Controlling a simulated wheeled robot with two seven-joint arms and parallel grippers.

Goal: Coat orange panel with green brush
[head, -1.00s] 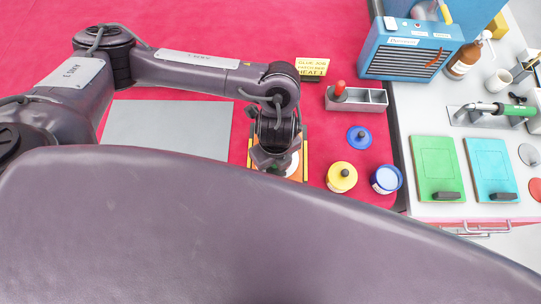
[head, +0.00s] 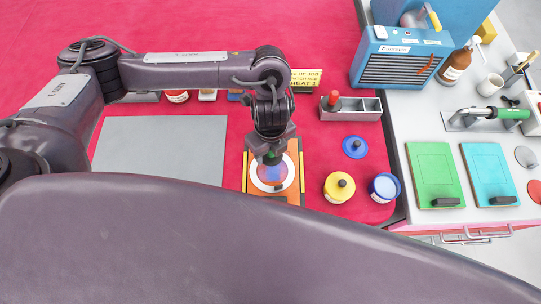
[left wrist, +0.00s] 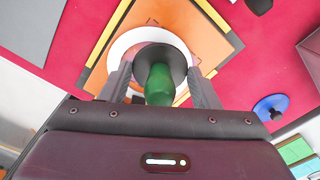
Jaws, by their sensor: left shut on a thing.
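The orange panel (head: 294,158) lies on the red surface between yellow strips, with a white round patch (head: 255,181) on it. The panel also shows in the left wrist view (left wrist: 212,50). My left gripper (head: 271,152) is over the patch, shut on the green brush (head: 271,159). In the left wrist view the brush's green handle (left wrist: 159,85) stands between the fingers, with a dark round part below it over the white patch. A bluish-red round area shows under the brush in the head view. I cannot tell whether the brush touches the panel. My right gripper is not in view.
A yellow tin (head: 338,188), a blue-and-white tin (head: 384,188) and a blue lid (head: 355,147) stand to the right. A grey divided tray (head: 352,114) is behind them. A grey sheet (head: 160,150) lies left. A white bench (head: 405,100) bounds the right side.

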